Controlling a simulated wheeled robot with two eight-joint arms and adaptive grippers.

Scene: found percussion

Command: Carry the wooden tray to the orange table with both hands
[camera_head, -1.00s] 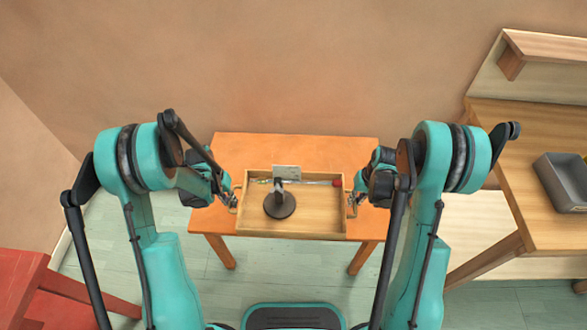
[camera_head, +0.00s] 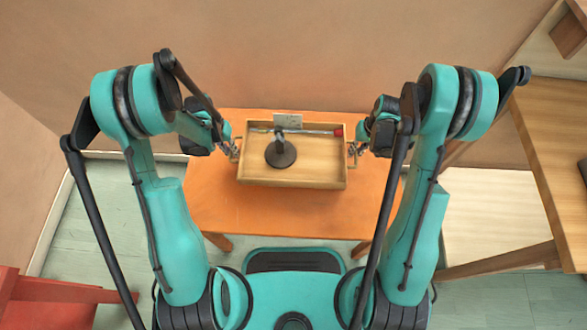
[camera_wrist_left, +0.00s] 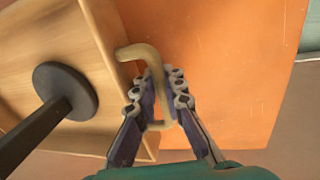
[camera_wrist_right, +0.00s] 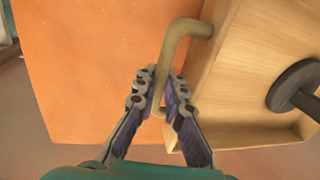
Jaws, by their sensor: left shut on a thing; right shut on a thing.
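The wooden tray (camera_head: 320,172) is level in the head view, over the far part of the orange table (camera_head: 240,212). Whether it touches the tabletop I cannot tell. My left gripper (camera_head: 233,149) is shut on the tray's left handle, a bent bar (camera_wrist_left: 140,50). My right gripper (camera_head: 357,147) is shut on the right handle, which shows in the right wrist view (camera_wrist_right: 186,30). In the tray stand a dark round-based stand (camera_head: 281,154), a thin rod with a red end (camera_head: 337,131) and a small grey plate (camera_head: 288,121).
A wooden table (camera_head: 555,130) stands at the right with a shelf above it. A red piece of furniture (camera_head: 40,300) is at the lower left. The wall is close behind the orange table. The table's near part is bare.

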